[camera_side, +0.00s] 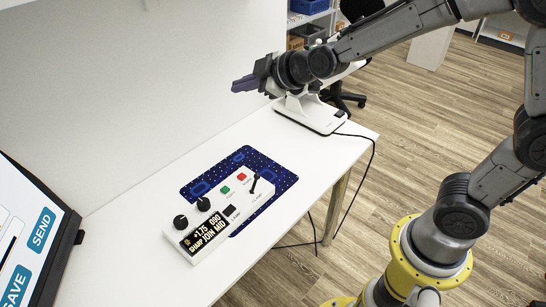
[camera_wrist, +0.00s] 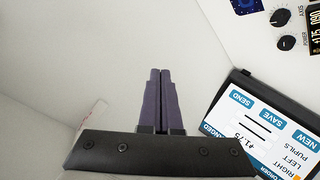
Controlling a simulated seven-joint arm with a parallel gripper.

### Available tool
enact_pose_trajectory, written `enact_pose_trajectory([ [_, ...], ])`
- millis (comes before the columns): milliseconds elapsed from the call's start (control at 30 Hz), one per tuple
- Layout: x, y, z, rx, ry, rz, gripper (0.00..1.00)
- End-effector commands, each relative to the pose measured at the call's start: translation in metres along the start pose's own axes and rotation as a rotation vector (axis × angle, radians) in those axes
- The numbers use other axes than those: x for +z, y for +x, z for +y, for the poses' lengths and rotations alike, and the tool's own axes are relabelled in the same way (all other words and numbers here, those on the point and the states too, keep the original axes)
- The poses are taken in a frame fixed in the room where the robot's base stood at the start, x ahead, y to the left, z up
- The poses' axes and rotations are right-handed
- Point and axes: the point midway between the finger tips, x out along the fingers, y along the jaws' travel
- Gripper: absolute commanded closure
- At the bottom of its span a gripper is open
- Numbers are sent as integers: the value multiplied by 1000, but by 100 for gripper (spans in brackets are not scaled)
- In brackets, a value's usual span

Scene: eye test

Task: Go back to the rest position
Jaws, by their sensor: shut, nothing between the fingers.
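My gripper (camera_side: 244,84) is shut and empty. In the side view it is held in the air above the far end of the white table, pointing left towards the wall. In the wrist view its two dark purple fingers (camera_wrist: 160,100) lie side by side, touching nothing. My arm reaches in from the upper right in the side view.
A white control box (camera_side: 219,213) with knobs, buttons and a small display lies on a blue patterned mat (camera_side: 284,180). A white device (camera_side: 311,113) stands at the table's far end. A screen (camera_side: 30,235) with SEND and SAVE buttons is at left; it also shows in the wrist view (camera_wrist: 262,130).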

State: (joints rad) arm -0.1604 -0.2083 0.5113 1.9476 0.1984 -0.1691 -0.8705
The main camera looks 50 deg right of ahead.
Motion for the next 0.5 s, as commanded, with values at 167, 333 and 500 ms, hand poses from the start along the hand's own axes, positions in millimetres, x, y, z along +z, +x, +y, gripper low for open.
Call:
enact_pose_trajectory([
  [167, 6, -114, 27, 9, 172, -28, 100],
  [333, 54, -208, 0, -26, 392, -159, 100],
  [500, 111, -256, -50, -79, 596, -371, 100],
])
